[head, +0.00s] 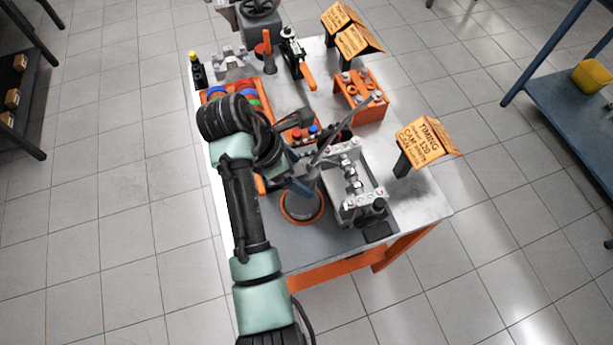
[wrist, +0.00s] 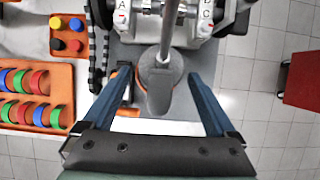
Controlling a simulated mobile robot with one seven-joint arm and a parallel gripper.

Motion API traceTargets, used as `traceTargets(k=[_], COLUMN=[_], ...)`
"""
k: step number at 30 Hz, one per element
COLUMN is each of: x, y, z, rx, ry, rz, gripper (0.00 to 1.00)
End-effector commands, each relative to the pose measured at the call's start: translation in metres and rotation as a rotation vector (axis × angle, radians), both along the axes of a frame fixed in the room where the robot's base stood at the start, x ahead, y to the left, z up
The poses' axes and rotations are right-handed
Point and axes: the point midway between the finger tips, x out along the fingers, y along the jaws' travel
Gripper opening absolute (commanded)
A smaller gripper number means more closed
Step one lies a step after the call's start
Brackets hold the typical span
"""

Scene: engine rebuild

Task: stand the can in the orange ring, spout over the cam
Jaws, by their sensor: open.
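The grey can (wrist: 159,88) is between my gripper's blue fingers in the wrist view, with a gap on each side. Its spout (wrist: 168,30) reaches up the picture over the cam (wrist: 171,12). The orange ring (head: 304,222) surrounds a dark grey round base in the head view; an orange rim also shows beside the can in the wrist view. Whether the base sits fully flat is hidden. My gripper (head: 303,182) is open above the ring and also shows in the wrist view (wrist: 160,76). The cam (head: 351,178) lies in its grey block, right of the ring.
A timing sign (head: 426,143) stands right of the block. An orange rack (head: 362,108) stands behind it. A tray of coloured rings (wrist: 30,112) lies left in the wrist view. The bench's front edge is close to the ring.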

Motion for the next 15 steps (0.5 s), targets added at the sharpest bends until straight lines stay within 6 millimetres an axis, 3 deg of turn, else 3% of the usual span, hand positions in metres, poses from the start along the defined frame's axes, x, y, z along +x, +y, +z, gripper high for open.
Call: traceTargets(k=[7, 15], x=[-0.006, -0.009], y=[0.019, 0.026], z=[0.049, 0.061], rx=[-0.001, -0.001], ry=[0.000, 0.002], rz=[0.002, 0.000], gripper=[0.92, 0.92])
